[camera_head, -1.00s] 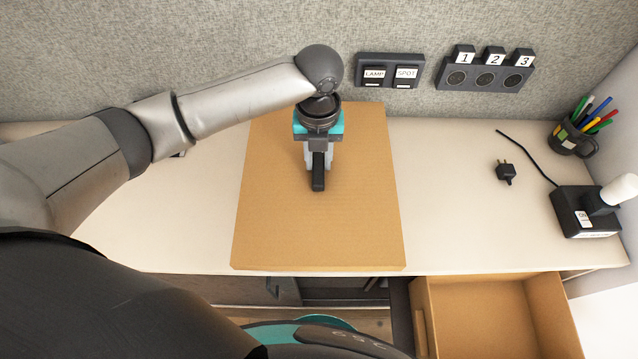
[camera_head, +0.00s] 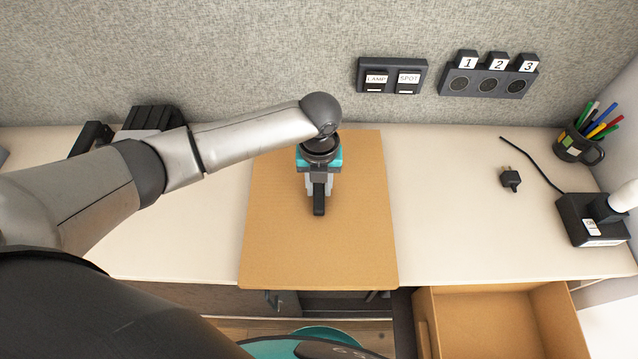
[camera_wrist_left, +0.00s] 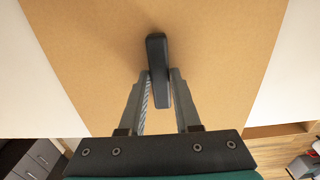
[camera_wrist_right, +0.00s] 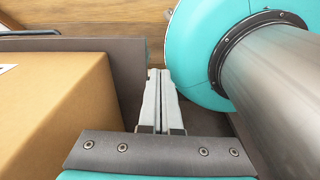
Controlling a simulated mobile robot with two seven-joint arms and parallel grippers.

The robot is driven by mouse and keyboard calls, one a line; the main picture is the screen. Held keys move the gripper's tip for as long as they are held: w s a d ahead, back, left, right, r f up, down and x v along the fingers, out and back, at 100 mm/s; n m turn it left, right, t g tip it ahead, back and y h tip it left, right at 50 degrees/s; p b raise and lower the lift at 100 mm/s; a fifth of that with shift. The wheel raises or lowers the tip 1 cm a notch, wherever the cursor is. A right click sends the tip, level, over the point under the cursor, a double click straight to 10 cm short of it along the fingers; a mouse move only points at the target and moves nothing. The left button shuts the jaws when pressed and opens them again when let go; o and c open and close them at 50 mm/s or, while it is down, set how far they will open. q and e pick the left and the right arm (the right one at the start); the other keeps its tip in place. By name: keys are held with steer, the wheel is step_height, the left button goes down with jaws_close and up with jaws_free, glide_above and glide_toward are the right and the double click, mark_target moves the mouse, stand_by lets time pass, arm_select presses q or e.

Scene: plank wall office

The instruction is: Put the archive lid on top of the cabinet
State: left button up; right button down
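The archive lid (camera_head: 320,250) is a flat tan board with a dark bar handle (camera_head: 319,200). It is over the white desk; I cannot tell whether it touches the desktop. My left gripper (camera_head: 318,190) is above it, shut on the handle. The left wrist view shows the fingers (camera_wrist_left: 160,92) on both sides of the handle (camera_wrist_left: 157,55). My right gripper (camera_wrist_right: 158,78) is shut and empty in the right wrist view, beside a tan box (camera_wrist_right: 55,110). A grey drawer cabinet (camera_wrist_left: 35,160) shows partly at the lower left of the left wrist view.
An open tan box (camera_head: 505,325) stands below the desk's front edge at right. A plug (camera_head: 510,179), a black switch box (camera_head: 592,220) and a pen mug (camera_head: 578,147) are on the desk's right. Switch panels (camera_head: 488,75) are on the wall. Bare desk (camera_head: 450,220) lies right of the lid.

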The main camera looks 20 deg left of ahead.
mark_target(319, 191)
arm_select(q)
steer(key=o, duration=0.4)
steer(key=shift+r, duration=0.15)
step_height(319, 191, up, 12)
steer(key=p, duration=0.3)
stand_by(0.5)
